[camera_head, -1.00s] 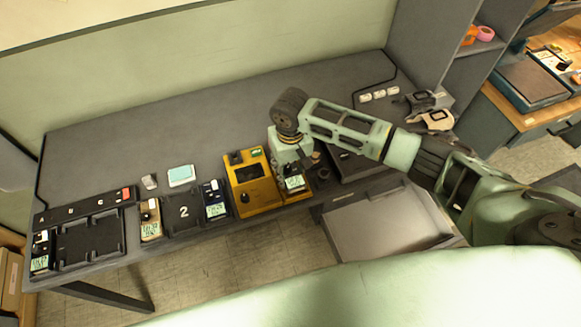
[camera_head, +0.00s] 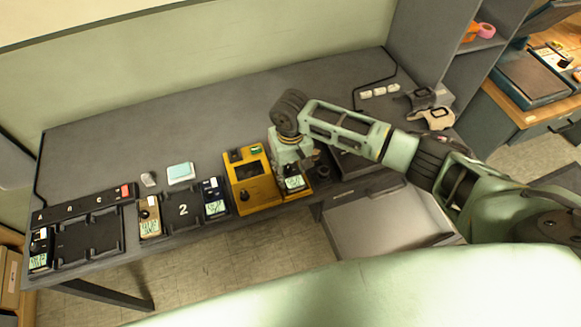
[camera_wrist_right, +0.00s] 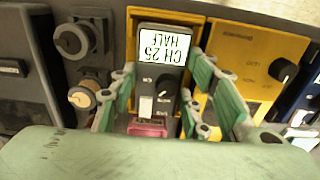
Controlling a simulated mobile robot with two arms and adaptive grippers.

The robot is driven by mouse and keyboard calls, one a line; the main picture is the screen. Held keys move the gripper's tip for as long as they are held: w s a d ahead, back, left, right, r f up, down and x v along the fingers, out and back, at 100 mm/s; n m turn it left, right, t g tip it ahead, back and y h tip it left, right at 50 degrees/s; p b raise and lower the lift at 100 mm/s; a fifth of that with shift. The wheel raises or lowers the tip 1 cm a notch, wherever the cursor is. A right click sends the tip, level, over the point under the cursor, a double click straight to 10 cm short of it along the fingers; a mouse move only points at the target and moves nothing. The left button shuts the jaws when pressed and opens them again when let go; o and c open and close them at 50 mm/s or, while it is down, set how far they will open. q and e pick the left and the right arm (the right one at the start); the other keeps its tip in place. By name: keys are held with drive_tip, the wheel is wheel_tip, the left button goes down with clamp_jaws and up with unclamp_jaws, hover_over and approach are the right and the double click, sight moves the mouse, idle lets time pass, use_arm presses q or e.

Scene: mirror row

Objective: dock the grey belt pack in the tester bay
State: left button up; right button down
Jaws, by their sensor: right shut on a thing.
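The grey belt pack (camera_wrist_right: 157,75) is dark, with a lit screen reading CH 25 HALF upside down in the right wrist view. In the head view its screen end (camera_head: 294,184) shows below my right gripper (camera_head: 292,172). The pack is over the tester's right part, at the bay. The fingers hide whether it is fully seated. My left gripper is not in view.
A tan pack (camera_head: 149,217) and a navy pack (camera_head: 214,198) flank a dark tray marked 2 (camera_head: 184,225). A black pack (camera_head: 40,250) stands at the far left. The desk's back (camera_head: 220,110) is clear.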

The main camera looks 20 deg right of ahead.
drive_tip(key=shift+f, duration=0.15)
drive_tip(key=c, duration=0.9)
unclamp_jaws()
drive_tip(key=shift+r, duration=0.25)
wheel_tip(320, 180, up, 12)
drive_tip(key=shift+f, duration=0.25)
